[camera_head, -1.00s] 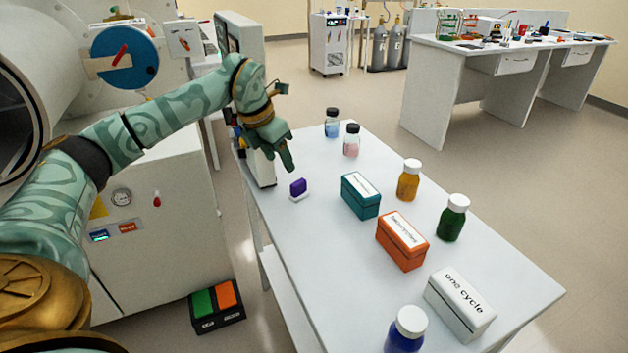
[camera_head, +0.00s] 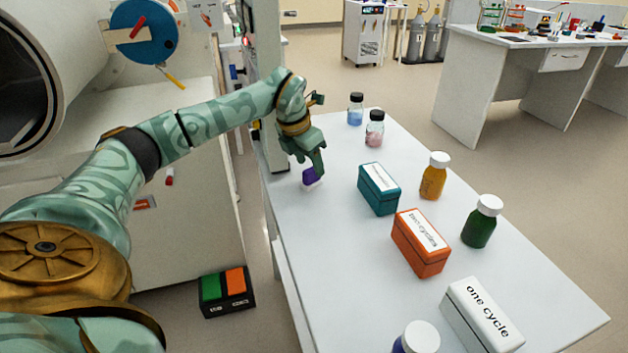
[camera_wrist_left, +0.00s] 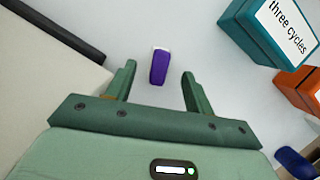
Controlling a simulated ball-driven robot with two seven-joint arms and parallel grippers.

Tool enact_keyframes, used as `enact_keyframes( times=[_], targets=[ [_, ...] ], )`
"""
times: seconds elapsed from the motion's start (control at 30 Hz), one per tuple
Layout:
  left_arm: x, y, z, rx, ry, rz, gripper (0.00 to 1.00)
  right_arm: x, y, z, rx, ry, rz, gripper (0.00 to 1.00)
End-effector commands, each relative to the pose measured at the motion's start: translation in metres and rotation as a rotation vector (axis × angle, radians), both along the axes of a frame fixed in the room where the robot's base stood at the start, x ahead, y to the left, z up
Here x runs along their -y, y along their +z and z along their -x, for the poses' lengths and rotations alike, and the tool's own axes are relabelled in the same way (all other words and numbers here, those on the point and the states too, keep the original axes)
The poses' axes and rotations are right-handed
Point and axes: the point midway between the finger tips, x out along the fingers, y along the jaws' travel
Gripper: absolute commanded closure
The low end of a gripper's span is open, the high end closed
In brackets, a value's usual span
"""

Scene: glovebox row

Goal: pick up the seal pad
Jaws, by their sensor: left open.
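The seal pad (camera_head: 309,177) is a small purple block with a white base, on the white table near its left edge. In the left wrist view the seal pad (camera_wrist_left: 159,68) lies ahead of my fingertips, roughly centred between them. My left gripper (camera_head: 314,166) is just above and beside the pad in the head view and partly covers it. In the left wrist view my left gripper (camera_wrist_left: 158,75) has its two fingers wide apart with nothing between them. I cannot tell whether a finger touches the pad. My right gripper is not in view.
A teal box (camera_head: 379,188), an orange box (camera_head: 420,243) and a white box (camera_head: 482,315) stand in a row on the table. Several bottles, including an amber one (camera_head: 433,176) and a green one (camera_head: 482,222), stand beyond them. A pale upright unit stands left of my gripper.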

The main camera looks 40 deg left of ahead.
Motion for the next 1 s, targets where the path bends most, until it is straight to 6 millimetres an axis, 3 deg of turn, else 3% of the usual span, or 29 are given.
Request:
enact_keyframes(
  times=[0.33,0.6,0.77,0.87,1.0],
  targets=[
    [0.001,-0.048,-0.014,-0.005,-0.001,0.001,0.47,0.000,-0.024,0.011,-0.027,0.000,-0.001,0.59],
    [0.001,-0.049,-0.016,0.000,0.000,0.000,0.47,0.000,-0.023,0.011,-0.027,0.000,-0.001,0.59],
    [0.001,-0.049,-0.016,0.000,0.000,0.000,0.92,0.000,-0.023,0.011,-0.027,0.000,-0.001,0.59],
    [0.001,-0.049,-0.016,0.000,0.000,0.000,0.99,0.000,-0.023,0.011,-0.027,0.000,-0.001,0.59],
    [0.001,-0.049,-0.016,0.000,0.000,0.000,0.99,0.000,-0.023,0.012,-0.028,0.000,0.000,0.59]
  ],
)
